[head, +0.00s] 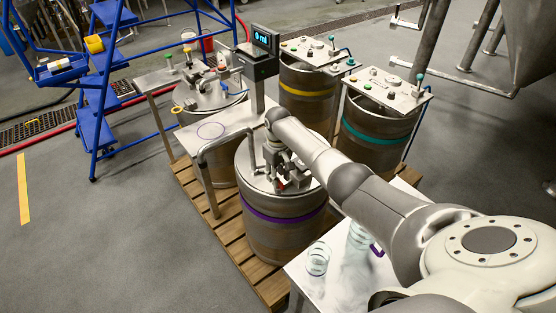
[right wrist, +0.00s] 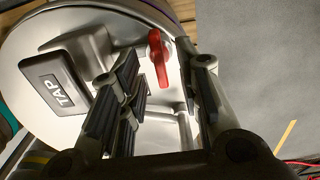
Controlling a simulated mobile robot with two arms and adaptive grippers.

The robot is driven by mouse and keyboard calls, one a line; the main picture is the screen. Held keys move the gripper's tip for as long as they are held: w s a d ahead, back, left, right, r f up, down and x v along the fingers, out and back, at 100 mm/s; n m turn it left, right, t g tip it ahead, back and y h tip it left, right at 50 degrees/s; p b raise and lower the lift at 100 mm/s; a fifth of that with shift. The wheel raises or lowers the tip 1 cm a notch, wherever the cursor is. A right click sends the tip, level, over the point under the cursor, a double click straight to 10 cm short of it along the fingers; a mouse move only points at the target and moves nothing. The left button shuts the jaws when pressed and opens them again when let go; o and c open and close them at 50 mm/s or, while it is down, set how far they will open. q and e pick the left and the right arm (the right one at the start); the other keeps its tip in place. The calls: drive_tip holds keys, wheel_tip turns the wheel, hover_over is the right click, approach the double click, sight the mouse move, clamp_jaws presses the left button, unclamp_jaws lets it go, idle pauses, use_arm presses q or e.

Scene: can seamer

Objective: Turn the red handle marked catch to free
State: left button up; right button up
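The red handle (right wrist: 158,55) shows in the right wrist view on the round steel lid (right wrist: 25,50) of a drum, near a black plate marked TAP (right wrist: 55,90). No "catch" marking is readable. My right gripper (right wrist: 168,80) is open, with its black-padded fingers apart and the red handle showing between them near the tips; I see no clear contact. In the head view my right gripper (head: 273,160) is low over the lid of the drum with the purple band (head: 285,222). A small red bit (head: 281,186) shows beside it. My left gripper is out of view.
A bent steel pipe (head: 213,147) runs close to the drum's left side. Drums with yellow (head: 307,92) and teal (head: 375,137) bands stand behind, under control panels. A white table with glass jars (head: 317,259) is at the front right. Open floor lies left.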

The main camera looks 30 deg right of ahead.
wheel_tip(320, 180, up, 10)
idle(0.4)
idle(0.4)
